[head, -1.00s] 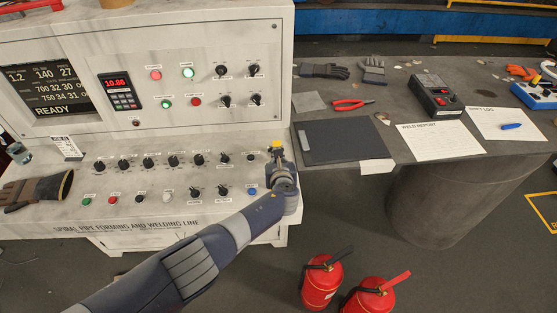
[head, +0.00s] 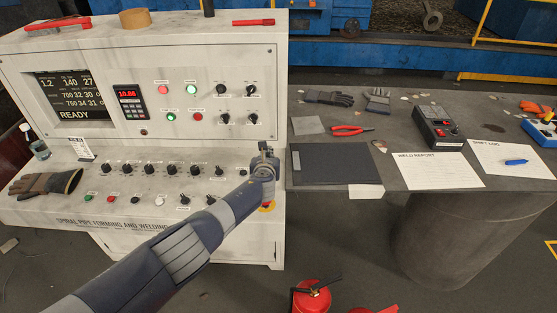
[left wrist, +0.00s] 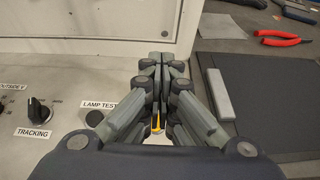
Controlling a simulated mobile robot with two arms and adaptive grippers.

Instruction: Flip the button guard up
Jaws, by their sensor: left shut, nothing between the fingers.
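My left gripper (head: 264,152) is over the right end of the console's sloped control panel (head: 225,186). It also shows in the left wrist view (left wrist: 163,65), with its fingers together and nothing held. A small yellow piece (left wrist: 157,124) shows through a gap between the finger links; I cannot tell whether it is the button guard or how it stands. In the head view the gripper covers that spot. A yellow-and-red part (head: 267,206) shows below the gripper at the panel's front right corner, partly hidden by the arm. My right gripper is out of view.
Black knobs (head: 171,170) line the panel left of the gripper, and a glove (head: 45,184) lies at its left. The upright panel (head: 206,97) rises behind. A grey table with a dark mat (head: 335,163) is to the right. Fire extinguishers (head: 312,296) stand below.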

